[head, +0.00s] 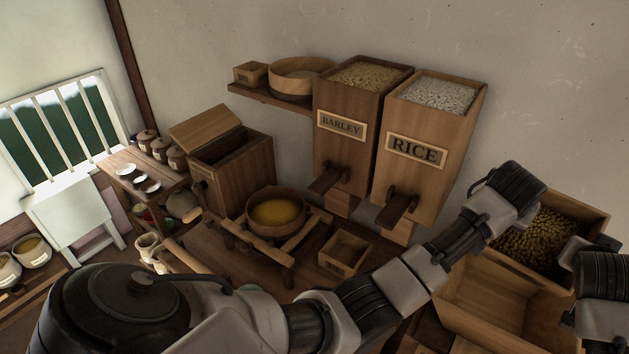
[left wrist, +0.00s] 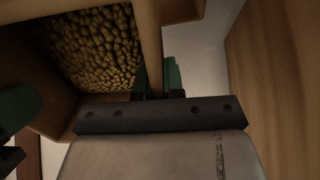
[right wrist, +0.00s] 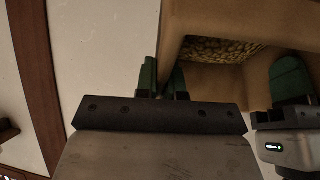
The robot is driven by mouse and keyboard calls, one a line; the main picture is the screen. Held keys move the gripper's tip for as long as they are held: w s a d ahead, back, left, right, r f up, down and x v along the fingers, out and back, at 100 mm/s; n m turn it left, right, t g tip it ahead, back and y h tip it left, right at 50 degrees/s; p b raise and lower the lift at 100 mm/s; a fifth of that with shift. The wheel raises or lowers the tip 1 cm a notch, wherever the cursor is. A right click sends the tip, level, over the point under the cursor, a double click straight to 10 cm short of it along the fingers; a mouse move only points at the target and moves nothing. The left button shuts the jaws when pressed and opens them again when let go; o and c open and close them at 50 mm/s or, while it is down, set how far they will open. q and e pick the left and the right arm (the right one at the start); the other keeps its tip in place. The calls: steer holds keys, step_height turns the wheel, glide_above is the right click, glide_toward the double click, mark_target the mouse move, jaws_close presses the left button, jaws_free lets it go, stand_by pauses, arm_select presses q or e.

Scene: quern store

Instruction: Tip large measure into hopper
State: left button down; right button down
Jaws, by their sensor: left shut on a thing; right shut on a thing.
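The large measure is a wooden box (head: 597,215) at the right of the head view, part filled with brown-yellow grain (head: 540,235). Its wall also shows in the left wrist view (left wrist: 150,35) and the right wrist view (right wrist: 175,40). My left gripper (left wrist: 158,78) is shut on one wall and my right gripper (right wrist: 163,80) on another. The grain lies inside the box; I cannot tell how far the box is tilted. An open, empty-looking wooden box (head: 485,295) is below and in front of it.
A round quern with yellow meal (head: 275,213) stands on the bench, with a small wooden box (head: 343,255) to its right. A lidded bin (head: 232,175) and a side table with small dishes (head: 140,170) are at the left. A shelf (head: 268,97) is on the wall.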

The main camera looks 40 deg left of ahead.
arm_select(q)
steer(key=shift+w, duration=0.1)
arm_select(e)
steer(key=shift+w+d, duration=0.1)
steer(key=shift+w, duration=0.05)
arm_select(q)
steer(key=shift+s+r+t, duration=0.35)
steer(key=shift+r+t, duration=0.2)
steer(key=shift+t, duration=0.35)
arm_select(e)
steer(key=shift+s+r+t, duration=0.45)
steer(key=shift+r+t, duration=0.1)
steer(key=shift+t, duration=0.45)
arm_select(q)
steer(key=shift+w, duration=0.1)
arm_select(e)
steer(key=shift+w, duration=0.1)
